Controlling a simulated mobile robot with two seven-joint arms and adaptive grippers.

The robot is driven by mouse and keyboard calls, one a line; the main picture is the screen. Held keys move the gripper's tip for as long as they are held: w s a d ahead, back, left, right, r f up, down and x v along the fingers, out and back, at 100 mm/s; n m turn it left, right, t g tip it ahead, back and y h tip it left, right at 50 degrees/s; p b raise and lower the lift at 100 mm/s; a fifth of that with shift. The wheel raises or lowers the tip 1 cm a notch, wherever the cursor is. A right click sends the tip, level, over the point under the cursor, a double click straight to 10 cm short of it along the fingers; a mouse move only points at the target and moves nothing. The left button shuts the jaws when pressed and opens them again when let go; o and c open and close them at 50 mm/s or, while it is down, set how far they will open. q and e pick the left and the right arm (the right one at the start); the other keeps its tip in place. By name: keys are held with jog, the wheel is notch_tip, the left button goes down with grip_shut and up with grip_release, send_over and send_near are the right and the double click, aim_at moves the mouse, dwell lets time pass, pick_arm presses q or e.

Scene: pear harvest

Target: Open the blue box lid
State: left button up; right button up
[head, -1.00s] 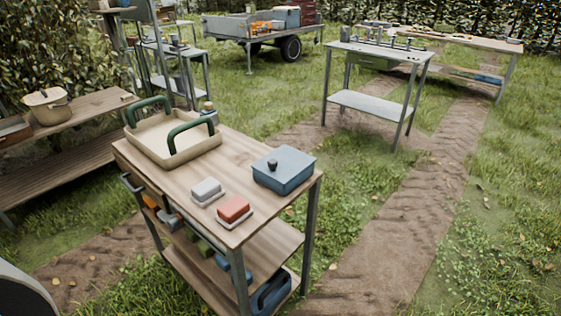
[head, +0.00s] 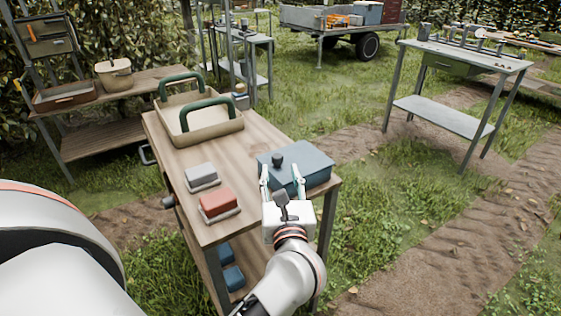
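The blue box (head: 316,176) stands at the right end of the wooden cart top. Its lid (head: 305,158) is on and closed, with a dark round knob (head: 277,160) at its left part. My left gripper (head: 281,174) is at the near side of the box, with its two fingers spread apart and nothing between them. The fingertips overlap the front of the box and lid in the picture, just below the knob; I cannot tell whether they touch. The gripper hides part of the box front. My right gripper is not in view.
On the cart (head: 226,146) stand a beige tray (head: 208,137) with green handles, a grey-white block (head: 201,174) and a red block (head: 219,203). A metal table (head: 455,55) stands at the back right. Grass and a dirt path lie right of the cart.

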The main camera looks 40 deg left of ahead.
aim_at(278, 160)
pick_arm(q)
jog(key=shift+w+a+f+n, duration=0.15)
jog(key=shift+w+n, duration=0.05)
jog(key=shift+n, duration=0.1)
jog(key=x, duration=0.7)
jog(key=shift+a+f, duration=0.1)
jog(key=shift+a, duration=0.05)
grip_shut()
